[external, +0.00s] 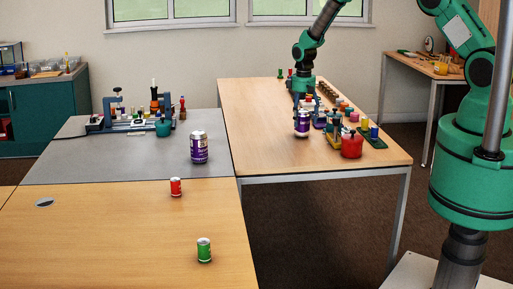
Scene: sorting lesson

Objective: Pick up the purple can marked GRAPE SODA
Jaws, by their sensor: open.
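A purple can (302,124) with a pale marking stands upright directly below the fingertips. Its top is partly hidden by the fingers, and I cannot tell whether they touch it. A second, larger-looking purple can (199,148) with a white label stands upright on the grey table (95,160), nearer the camera and well left of my gripper. The lettering on both cans is too small to read, so I cannot tell which is marked GRAPE SODA.
Close right of the can under my gripper are a red pot (351,146) and several small coloured pieces. A teal pot (163,129) stands on the grey table. A red can (176,187) and a green can (204,250) stand on the front table. The long table's front left is clear.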

